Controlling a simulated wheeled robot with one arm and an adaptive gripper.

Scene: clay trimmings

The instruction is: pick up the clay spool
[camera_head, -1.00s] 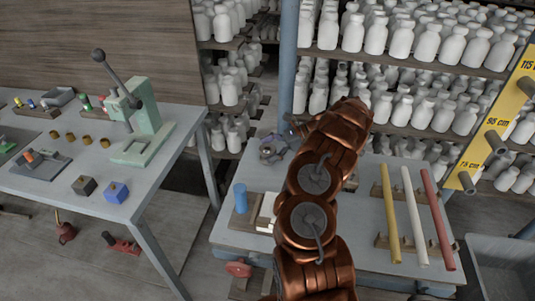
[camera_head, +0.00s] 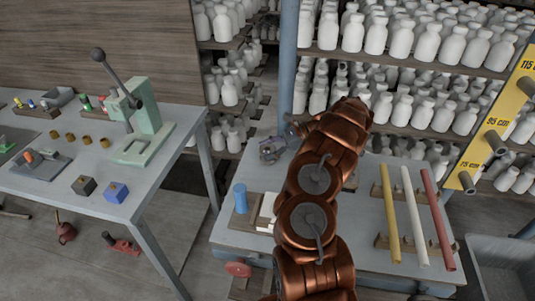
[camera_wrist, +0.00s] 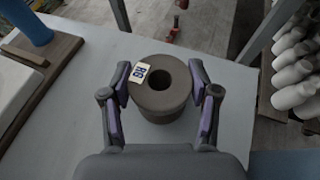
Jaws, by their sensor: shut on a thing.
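The clay spool (camera_wrist: 160,111) is a grey-brown, thick ring with a round hole in its top and a pale tag with dark characters on its upper left. It shows in the middle of the wrist view. My gripper (camera_wrist: 160,72) is shut on it, with one purple-lined finger against each side. In the head view my gripper (camera_head: 272,149) is at the far left part of the grey table (camera_head: 345,222), and I cannot make out the spool there. I cannot tell whether the spool's underside touches the table.
A blue cylinder (camera_head: 240,198) stands on a wooden board left of my arm. Yellow, white (camera_head: 415,215) and red rods lie on supports at the right. Shelves of white bottles (camera_head: 400,45) stand behind. Another table (camera_head: 60,185) with a green press (camera_head: 145,130) is at the left.

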